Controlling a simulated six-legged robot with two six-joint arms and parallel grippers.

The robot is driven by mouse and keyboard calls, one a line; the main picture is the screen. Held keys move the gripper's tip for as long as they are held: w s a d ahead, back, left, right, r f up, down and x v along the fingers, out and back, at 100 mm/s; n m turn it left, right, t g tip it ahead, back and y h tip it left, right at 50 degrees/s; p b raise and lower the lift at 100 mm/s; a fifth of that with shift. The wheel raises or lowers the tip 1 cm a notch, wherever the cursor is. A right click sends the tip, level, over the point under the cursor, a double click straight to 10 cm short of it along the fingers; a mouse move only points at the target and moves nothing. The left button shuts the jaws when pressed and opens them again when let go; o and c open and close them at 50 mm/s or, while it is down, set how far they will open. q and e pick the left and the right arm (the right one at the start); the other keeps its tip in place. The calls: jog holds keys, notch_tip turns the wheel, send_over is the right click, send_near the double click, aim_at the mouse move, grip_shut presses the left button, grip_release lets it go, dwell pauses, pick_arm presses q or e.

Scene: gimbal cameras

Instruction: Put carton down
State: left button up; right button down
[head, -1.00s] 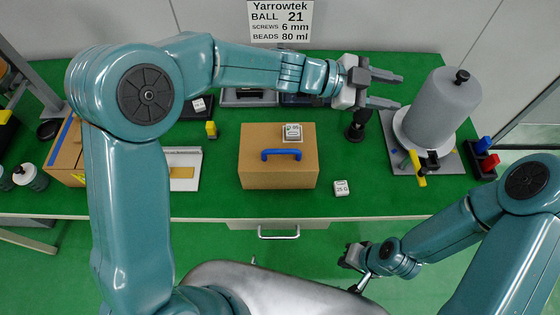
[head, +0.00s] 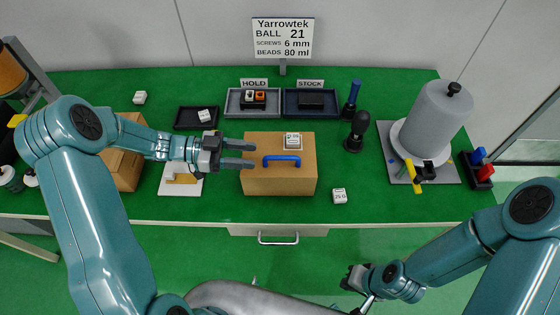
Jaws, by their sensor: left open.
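The brown carton (head: 262,181) stands upright on the green table near its front edge. It has a blue handle (head: 282,160) and a white labelled block (head: 292,141) on its top. My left gripper (head: 250,156) is open and empty, its fingers pointing right at the carton's left edge; I cannot tell whether they touch it. My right gripper (head: 352,278) hangs in front of the table, well below the carton; its jaw state is not clear.
A white block marked 25 g (head: 340,196) lies right of the carton. HOLD (head: 233,106) and STOCK (head: 290,108) trays stand behind it. A dark-knobbed tool (head: 358,130) and a grey cylinder machine (head: 435,120) stand to the right. A second brown box (head: 128,170) is at left.

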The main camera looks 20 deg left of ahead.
aim_at(279, 157)
pick_arm(q)
jog(key=x, duration=0.3)
jog(key=shift+d, duration=0.1)
jog(key=p+x, duration=0.2)
jog(key=x, duration=0.2)
jog(key=shift+w+d+p, duration=0.2)
jog(key=shift+d+p, duration=0.1)
jog(key=shift+w+d+f, duration=0.1)
jog(key=shift+d+f, duration=0.05)
jog(key=shift+d, duration=0.25)
grip_shut()
dwell(0.7)
